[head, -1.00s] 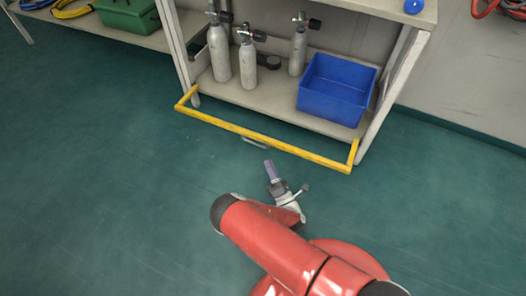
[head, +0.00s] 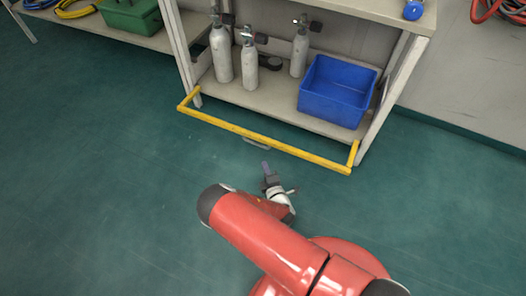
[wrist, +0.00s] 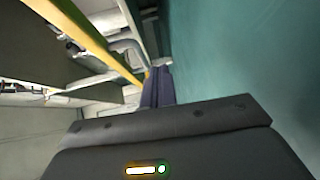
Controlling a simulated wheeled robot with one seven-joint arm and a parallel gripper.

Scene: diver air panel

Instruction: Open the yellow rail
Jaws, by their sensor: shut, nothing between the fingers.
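The yellow rail (head: 265,138) runs across the front of the low shelf, with short arms going back at each end. A grey bar handle (head: 257,143) hangs just under its middle. In the wrist view the rail (wrist: 82,28) crosses the upper left, and the grey bent handle (wrist: 132,52) shows beside it. My gripper (head: 265,166) is shut and empty, just in front of the handle and low over the floor. In the wrist view the purple-grey fingers (wrist: 157,84) are together, close to the handle; I cannot tell whether they touch it.
Behind the rail, several grey cylinders (head: 221,55) and a blue bin (head: 337,91) stand on the low shelf (head: 275,105). A green box (head: 130,14) is on the bench at the upper left. The green floor (head: 90,190) in front is clear.

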